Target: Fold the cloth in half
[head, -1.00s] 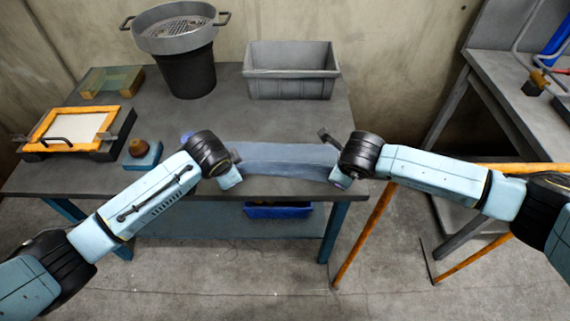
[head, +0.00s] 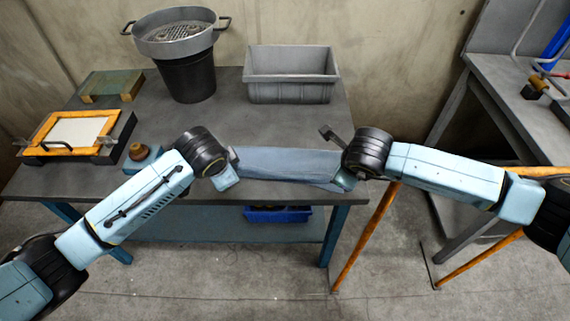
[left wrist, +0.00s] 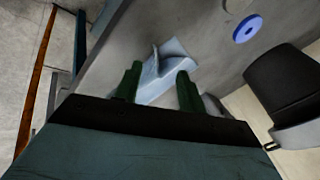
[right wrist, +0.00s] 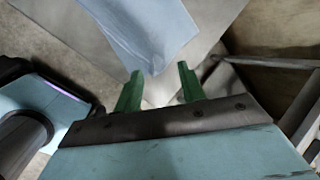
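The grey-blue cloth (head: 285,163) lies at the table's front edge, between my two grippers in the head view. My left gripper (head: 230,180) is at its left end and my right gripper (head: 344,181) is at its right end; their fingertips are hard to make out there. In the left wrist view, the green fingers of my left gripper (left wrist: 159,70) stand apart, with the cloth (left wrist: 172,55) showing between and beyond them, part of it raised as a fold. In the right wrist view, the fingers of my right gripper (right wrist: 159,68) stand apart near the cloth's corner (right wrist: 148,35). Contact is unclear.
On the table (head: 225,110) stand a grey bin (head: 291,90), a black bucket with a sieve (head: 186,78), an orange frame (head: 72,131) and a blue block with a knob (head: 142,158). A blue disc (left wrist: 247,28) shows in the left wrist view. Orange bars flank the right side.

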